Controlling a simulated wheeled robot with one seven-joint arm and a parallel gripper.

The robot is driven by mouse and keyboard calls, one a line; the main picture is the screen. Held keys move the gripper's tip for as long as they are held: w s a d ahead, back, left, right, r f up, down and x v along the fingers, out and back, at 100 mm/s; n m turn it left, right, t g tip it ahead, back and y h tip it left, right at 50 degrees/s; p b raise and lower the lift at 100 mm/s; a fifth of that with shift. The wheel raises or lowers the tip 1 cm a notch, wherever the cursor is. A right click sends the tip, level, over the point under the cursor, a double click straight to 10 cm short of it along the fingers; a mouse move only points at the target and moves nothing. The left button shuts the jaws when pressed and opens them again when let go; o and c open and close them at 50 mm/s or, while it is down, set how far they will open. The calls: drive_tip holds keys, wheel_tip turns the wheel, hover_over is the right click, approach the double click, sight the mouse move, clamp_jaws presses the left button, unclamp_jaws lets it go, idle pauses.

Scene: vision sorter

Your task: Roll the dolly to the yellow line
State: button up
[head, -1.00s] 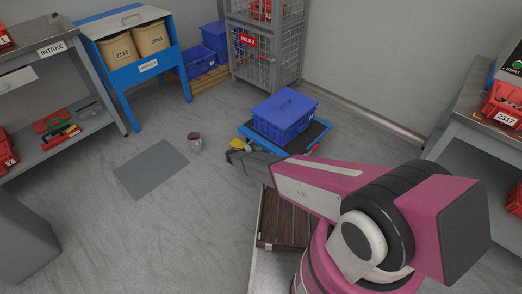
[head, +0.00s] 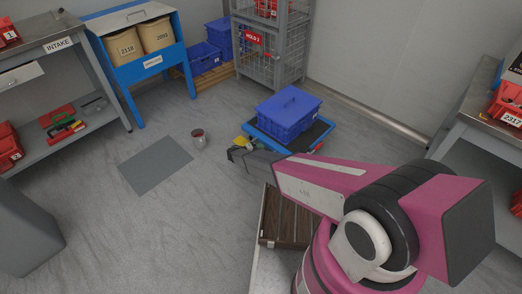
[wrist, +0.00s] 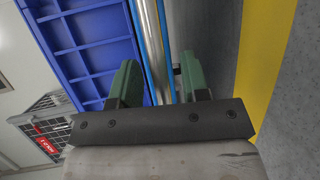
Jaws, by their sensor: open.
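The dolly (head: 318,133) is a low black deck with a blue rim, standing on the floor under a lidded blue crate (head: 287,115). In the wrist view the crate's ribbed side (wrist: 85,45) fills the upper left. My open gripper (wrist: 157,75) has its green fingers on either side of a shiny metal bar with a blue edge (wrist: 152,30). I cannot tell whether either finger touches it. The yellow line (wrist: 262,70) runs along the floor to the right in the wrist view. In the head view my arm hides part of the dolly's near side.
A small open tin (head: 199,139) and a grey floor mat (head: 155,166) lie left of the dolly. A wire cage (head: 270,60) stands behind. A blue stand (head: 152,63) and the intake bench (head: 85,110) are at left, another bench (head: 480,125) at right.

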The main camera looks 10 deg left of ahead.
drive_tip(key=v, duration=1)
drive_tip(key=s+d+r+m+g+y, duration=0.2)
drive_tip(key=d+r+g+y, duration=0.15)
drive_tip(key=d+r, duration=0.85)
drive_tip(key=s+d+r+m+g+y, duration=0.25)
drive_tip(key=d+r+g, duration=0.25)
drive_tip(key=d+r, duration=0.7)
drive_tip(key=s+d+r+m+y, duration=0.2)
drive_tip(key=s+d+r+y, duration=0.5)
drive_tip(key=s+d+r, duration=0.7)
drive_tip(key=d+r, duration=0.2)
drive_tip(key=d, duration=0.1)
drive_tip(key=shift+s+d+r+y, duration=0.3)
drive_tip(key=shift+s+d+r, duration=0.05)
drive_tip(key=shift+d+r, duration=0.05)
